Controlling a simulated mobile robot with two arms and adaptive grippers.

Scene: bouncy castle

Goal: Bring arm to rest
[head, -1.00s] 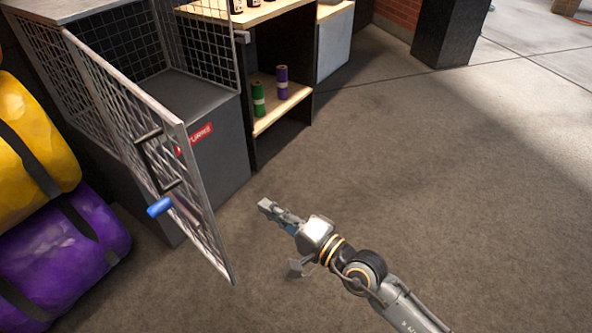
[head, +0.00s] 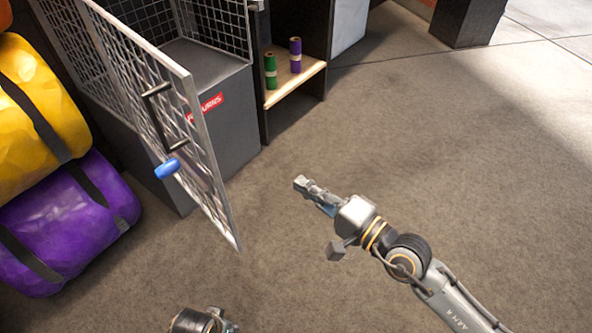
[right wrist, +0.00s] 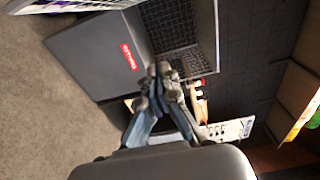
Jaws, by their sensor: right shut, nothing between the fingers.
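My right gripper (head: 302,185) is shut and empty. It hangs over the bare floor in the middle of the head view, its arm coming in from the lower right. It also shows in the right wrist view (right wrist: 159,80), fingertips together, in front of the returns cage. Part of another arm link of mine shows at the bottom edge of the head view. My left gripper is not in view.
A shelf (head: 298,82) holds a green and a purple roll. Yellow (head: 35,115) and purple (head: 70,220) bundles lie far left. The floor at right is clear.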

